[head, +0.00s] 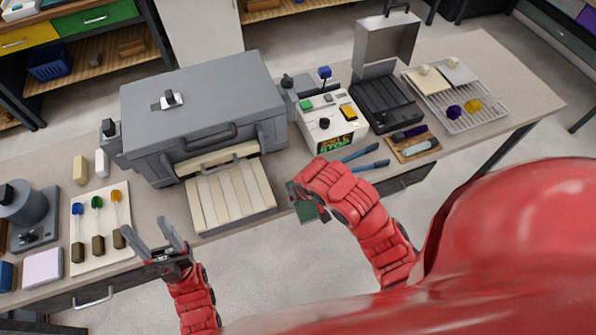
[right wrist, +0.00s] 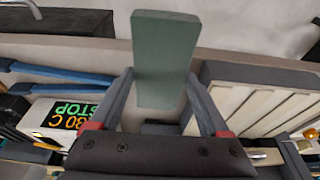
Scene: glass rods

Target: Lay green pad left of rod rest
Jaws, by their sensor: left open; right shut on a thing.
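The green pad (head: 306,212) is a flat dark green slab. My right gripper (right wrist: 158,90) is shut on it and holds it over the table's front edge, right of the slatted cream tray (head: 232,197). The pad (right wrist: 165,55) fills the middle of the right wrist view. My left gripper (head: 147,226) is open and empty, just right of a cream board (head: 86,258) with blue, green and orange-tipped rods beside brown blocks. A wooden rest (head: 428,153) holds a purple and a pale blue rod. I cannot tell which of these is the rod rest.
A big grey furnace (head: 200,100) stands behind the slatted tray. Right of it are a white control box (head: 331,127), blue-handled tongs (head: 372,165), an open dark case (head: 385,105) and a wire rack (head: 480,119). A pale pink block (head: 43,270) lies at far left.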

